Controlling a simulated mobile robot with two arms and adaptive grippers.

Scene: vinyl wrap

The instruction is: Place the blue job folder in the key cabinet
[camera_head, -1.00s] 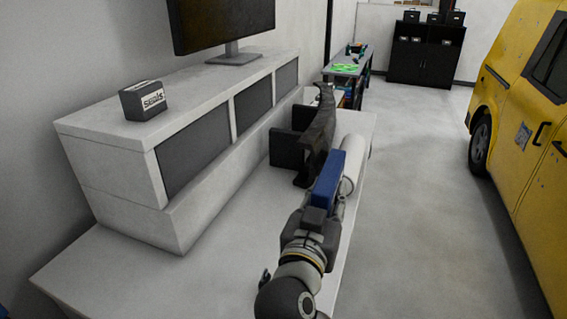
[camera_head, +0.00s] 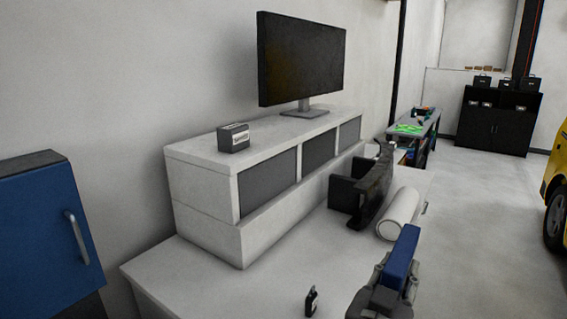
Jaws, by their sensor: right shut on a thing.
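The blue job folder (camera_head: 402,255) stands up out of my right gripper (camera_head: 384,292) at the lower right of the head view. The gripper is shut on its lower part, above the front of the white counter. A blue cabinet (camera_head: 40,235) with a dark top and a grey handle is at the far left by the wall; I take it for the key cabinet. Its door looks shut and its inside is hidden. The gripper and folder are well to the right of it. My left gripper is not in view.
The white counter (camera_head: 215,290) carries a small black tagged object (camera_head: 311,301), a white roll (camera_head: 398,214) and a dark bracket-like piece (camera_head: 372,190). A raised shelf unit holds a grey box (camera_head: 233,138) and a monitor (camera_head: 301,60). Floor at right is clear.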

